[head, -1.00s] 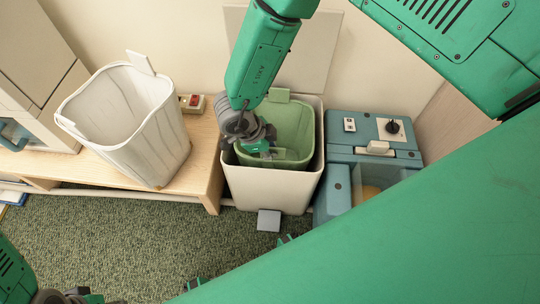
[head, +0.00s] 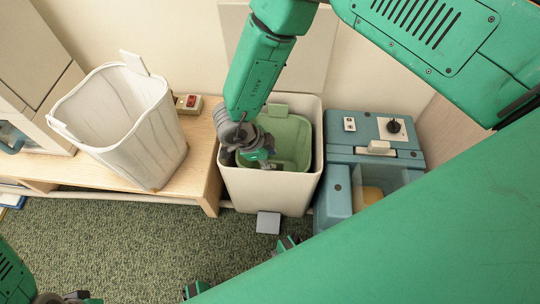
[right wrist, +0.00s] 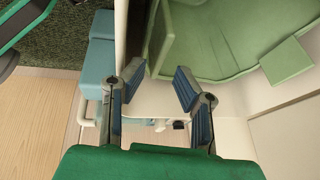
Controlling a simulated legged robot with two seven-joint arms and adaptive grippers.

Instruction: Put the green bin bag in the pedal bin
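The pedal bin (head: 268,190) is a cream box with its lid (head: 280,45) raised against the wall and a grey pedal (head: 268,222) at its foot. The green bin bag (head: 292,140) sits inside it, upright, its rim around or just below the bin's rim. A square tab stands up at its back. My right gripper (head: 262,158) is over the bin's left front part. In the right wrist view the right gripper (right wrist: 158,85) has its fingers spread with nothing between them, beside the green bag (right wrist: 225,40). My left gripper (head: 65,297) is cut off at the bottom left.
A white liner-like bin (head: 125,120) stands on a wooden bench (head: 200,165) left of the pedal bin. A red-switched socket box (head: 190,103) lies behind it. A blue machine (head: 375,140) stands close on the right. Green carpet (head: 130,235) is clear in front.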

